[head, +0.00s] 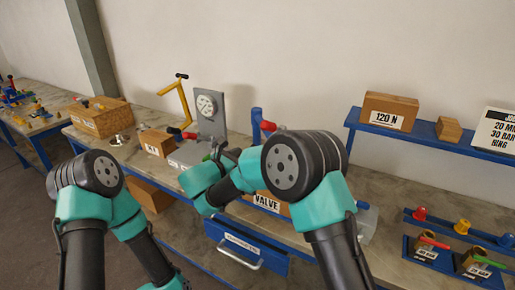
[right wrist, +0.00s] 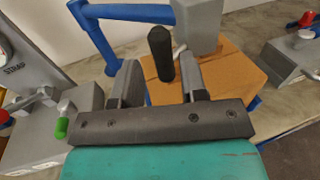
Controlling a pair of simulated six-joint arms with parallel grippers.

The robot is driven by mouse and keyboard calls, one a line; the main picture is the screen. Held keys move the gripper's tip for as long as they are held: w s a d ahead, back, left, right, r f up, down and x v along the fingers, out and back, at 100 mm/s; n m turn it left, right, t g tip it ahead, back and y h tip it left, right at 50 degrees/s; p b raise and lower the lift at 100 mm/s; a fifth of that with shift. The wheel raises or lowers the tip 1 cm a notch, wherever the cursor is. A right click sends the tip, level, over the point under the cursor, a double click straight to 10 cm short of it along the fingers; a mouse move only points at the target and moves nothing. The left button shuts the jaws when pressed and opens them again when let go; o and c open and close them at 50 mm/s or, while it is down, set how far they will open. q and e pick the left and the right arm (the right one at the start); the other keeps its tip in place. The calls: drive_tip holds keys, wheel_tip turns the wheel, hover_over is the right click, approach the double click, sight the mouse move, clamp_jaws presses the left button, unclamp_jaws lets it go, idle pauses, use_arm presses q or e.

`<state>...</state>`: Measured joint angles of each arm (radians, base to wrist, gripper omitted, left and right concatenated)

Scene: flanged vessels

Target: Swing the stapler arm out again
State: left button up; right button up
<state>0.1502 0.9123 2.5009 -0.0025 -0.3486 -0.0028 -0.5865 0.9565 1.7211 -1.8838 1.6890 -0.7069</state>
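The stapler arm is a blue bar (right wrist: 130,12) on a blue post (right wrist: 92,38), with a grey head (right wrist: 198,22) at its end, in the right wrist view. A black grip (right wrist: 160,52) hangs by the head. The post also shows in the head view (head: 256,122), with the rest mostly hidden by my right arm. My right gripper (right wrist: 160,80) is open, its two fingers apart. The black grip appears between the fingertips; I cannot tell if either finger touches it. In the head view the right gripper (head: 224,155) is partly hidden. My left arm is folded at the left; its gripper is out of frame.
A cardboard box labelled VALVE (head: 265,203) sits under the stapler head. A grey upright plate with a dial (head: 208,105) and a yellow lever frame (head: 183,105) stand to the left. A blue shelf (head: 395,130) is at the right.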

drive_tip(key=x, duration=0.7)
drive_tip(key=shift+w+d, duration=0.3)
drive_tip(key=shift+d, duration=0.05)
drive_tip(key=shift+c, duration=0.4)
clamp_jaws()
